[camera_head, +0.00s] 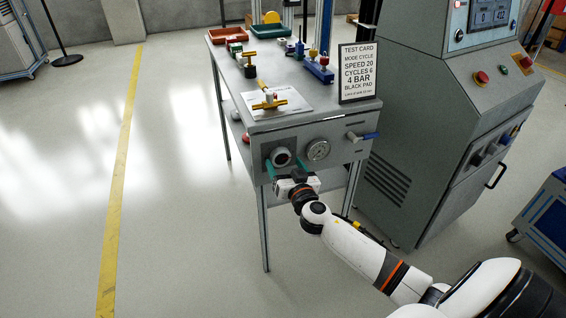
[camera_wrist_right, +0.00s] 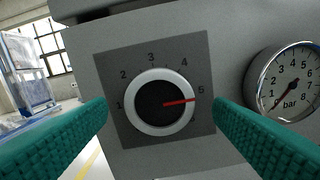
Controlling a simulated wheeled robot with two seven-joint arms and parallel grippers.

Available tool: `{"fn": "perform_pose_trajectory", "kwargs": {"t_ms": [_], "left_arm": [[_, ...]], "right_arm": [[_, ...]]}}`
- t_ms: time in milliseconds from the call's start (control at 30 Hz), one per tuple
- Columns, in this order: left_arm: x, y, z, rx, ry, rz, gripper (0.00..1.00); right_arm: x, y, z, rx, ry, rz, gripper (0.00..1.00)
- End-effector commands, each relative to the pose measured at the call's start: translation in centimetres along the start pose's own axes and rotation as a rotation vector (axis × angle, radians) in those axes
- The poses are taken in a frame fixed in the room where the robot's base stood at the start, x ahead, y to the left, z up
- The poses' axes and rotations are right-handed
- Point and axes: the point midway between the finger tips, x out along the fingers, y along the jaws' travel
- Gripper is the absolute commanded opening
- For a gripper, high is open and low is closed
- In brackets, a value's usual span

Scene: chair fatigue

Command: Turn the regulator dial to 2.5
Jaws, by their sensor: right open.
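The regulator dial (camera_head: 281,157) is a round knob with a pale ring on the front panel of the workbench. My right gripper (camera_head: 286,166) is in front of the panel. Its teal fingers (camera_wrist_right: 161,106) are open, one on each side of the dial, with gaps visible between them and the ring. My left gripper is not in view.
A bar gauge (camera_head: 317,149) is just right of the dial; its needle (camera_wrist_right: 283,97) points to the low end. A test card (camera_head: 358,72) stands on the bench. A grey control cabinet (camera_head: 430,120) is at right.

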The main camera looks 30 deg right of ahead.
Motion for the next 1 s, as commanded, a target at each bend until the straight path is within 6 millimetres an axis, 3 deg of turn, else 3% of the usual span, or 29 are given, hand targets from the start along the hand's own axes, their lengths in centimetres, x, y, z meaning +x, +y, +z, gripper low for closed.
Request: {"fn": "perform_pose_trajectory", "kwargs": {"t_ms": [200,500,767,1000], "left_arm": [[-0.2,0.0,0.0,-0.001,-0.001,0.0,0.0],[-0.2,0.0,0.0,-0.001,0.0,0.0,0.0],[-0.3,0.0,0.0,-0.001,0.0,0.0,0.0],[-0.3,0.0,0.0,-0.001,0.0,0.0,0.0]], "right_arm": [[1.8,0.0,0.0,-0.001,0.001,-0.001,0.75],[2.0,0.0,0.0,0.0,0.001,0.0,0.75],[2.0,0.0,-0.1,0.0,0.001,0.0,0.33],[2.0,0.0,-0.1,-0.016,0.001,-0.001,0.31]]}}
